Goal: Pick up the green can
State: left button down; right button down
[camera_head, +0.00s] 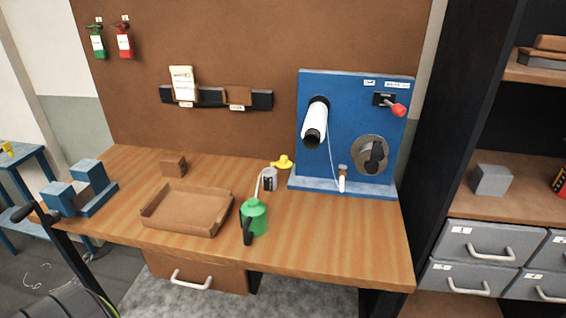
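The green can (255,216) stands upright on the wooden workbench (330,240), near its front edge and right of the tray. It has a black handle (248,232) facing the front and a thin pale spout rising behind it. The spout's tip is close to a small grey and white object (269,180). Neither of my grippers is in view.
A shallow brown tray (147,221) lies left of the can, with a brown block (173,166) behind it. A blue machine panel (345,90) with a crank stands at the back right. A yellow item (284,162) lies behind the can. Bench right of the can is clear.

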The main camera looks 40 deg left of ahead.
aim_at(252, 213)
jog(key=u, duration=1.3)
jog(key=l+u, duration=0.25)
jog(key=k+l+u, duration=0.25)
jog(key=i+j, duration=0.05)
jog(key=i, duration=0.05)
